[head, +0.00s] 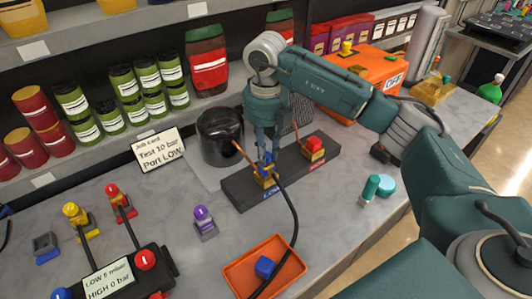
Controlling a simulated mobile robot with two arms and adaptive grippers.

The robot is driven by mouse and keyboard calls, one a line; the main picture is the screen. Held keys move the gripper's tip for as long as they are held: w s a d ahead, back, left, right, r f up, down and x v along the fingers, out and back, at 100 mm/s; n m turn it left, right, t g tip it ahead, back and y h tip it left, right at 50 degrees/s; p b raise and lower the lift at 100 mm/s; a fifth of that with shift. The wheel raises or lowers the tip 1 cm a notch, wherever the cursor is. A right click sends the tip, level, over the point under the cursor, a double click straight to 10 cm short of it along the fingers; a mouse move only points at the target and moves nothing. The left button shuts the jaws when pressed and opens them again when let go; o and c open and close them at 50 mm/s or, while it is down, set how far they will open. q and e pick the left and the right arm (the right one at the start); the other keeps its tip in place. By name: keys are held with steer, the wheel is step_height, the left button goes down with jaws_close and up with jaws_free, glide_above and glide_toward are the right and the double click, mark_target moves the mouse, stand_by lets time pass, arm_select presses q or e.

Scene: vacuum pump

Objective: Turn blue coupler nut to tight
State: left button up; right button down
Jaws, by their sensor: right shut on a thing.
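The blue coupler nut (264,171) sits on a yellow fitting on the dark block (240,192), beside a blue label. My right gripper (266,152) points down from above and is shut on the blue coupler nut. The fingers hide part of the nut, and I cannot tell how far it is turned. A copper-coloured pipe and a black hose (293,215) meet near this fitting. My left gripper is not in view.
A red coupler (314,145) stands at the block's right end. A black pot (220,134) stands behind left. An orange tray (236,281) with a blue piece (265,267) lies in front. A purple-topped part (202,214) stands left. A job card (160,149) reads "Test 10 bar Port LOW".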

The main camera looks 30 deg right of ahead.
steer(key=shift+m, duration=0.6)
steer(key=c, duration=1.5)
jaws_free()
steer(key=shift+r, duration=0.15)
step_height(320, 180, up, 12)
steer(key=shift+f, duration=0.1)
